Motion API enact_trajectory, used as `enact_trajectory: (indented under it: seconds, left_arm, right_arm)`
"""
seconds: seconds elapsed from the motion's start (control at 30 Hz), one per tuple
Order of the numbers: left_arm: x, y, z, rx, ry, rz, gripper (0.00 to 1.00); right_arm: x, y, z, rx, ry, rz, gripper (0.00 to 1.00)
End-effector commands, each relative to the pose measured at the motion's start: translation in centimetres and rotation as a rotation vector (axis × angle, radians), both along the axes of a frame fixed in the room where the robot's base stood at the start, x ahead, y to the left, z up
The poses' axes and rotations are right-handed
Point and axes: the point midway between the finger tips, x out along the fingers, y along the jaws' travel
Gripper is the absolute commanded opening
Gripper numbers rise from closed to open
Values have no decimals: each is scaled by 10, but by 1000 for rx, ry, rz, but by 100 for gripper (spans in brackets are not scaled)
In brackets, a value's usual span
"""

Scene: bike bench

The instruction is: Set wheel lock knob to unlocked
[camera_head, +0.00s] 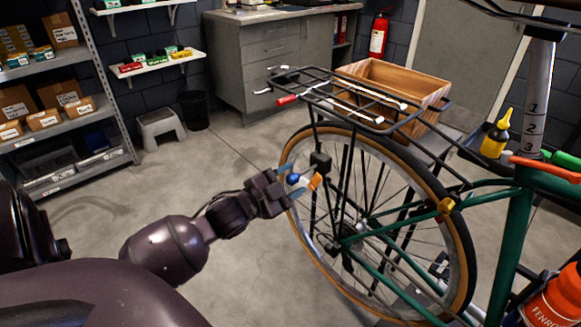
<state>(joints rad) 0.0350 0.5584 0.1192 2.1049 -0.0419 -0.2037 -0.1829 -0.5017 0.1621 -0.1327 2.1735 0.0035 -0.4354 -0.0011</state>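A small dark blue and white piece (293,178) and an orange piece (314,181) show at the fingertips. I cannot tell whether the fingers touch them or what these pieces belong to. A yellow knob-like part (446,206) sits on the green frame by the rear wheel (354,223), well right of the gripper. I cannot tell which part is the lock knob, or its setting. My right gripper is not in view.
A yellow bottle (495,135) and an orange-red container (556,299) are at the right. The floor between is clear.

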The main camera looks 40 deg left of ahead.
Motion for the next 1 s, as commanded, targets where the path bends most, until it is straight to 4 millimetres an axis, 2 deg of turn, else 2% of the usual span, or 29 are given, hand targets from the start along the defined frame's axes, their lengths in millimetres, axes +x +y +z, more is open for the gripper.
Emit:
enact_trajectory:
  seconds: [0.23,0.37,0.8,1.0]
  left_arm:
    - [-1,0,1,0,-1,1,53]
    - [-9,1,1,0,-1,2,53]
    - [-75,6,2,0,-1,2,53]
    - [-98,8,1,0,-1,2,53]
  right_arm:
    - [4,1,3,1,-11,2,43]
    - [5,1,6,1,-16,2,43]
    - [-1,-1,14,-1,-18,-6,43]
    - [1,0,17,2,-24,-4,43]
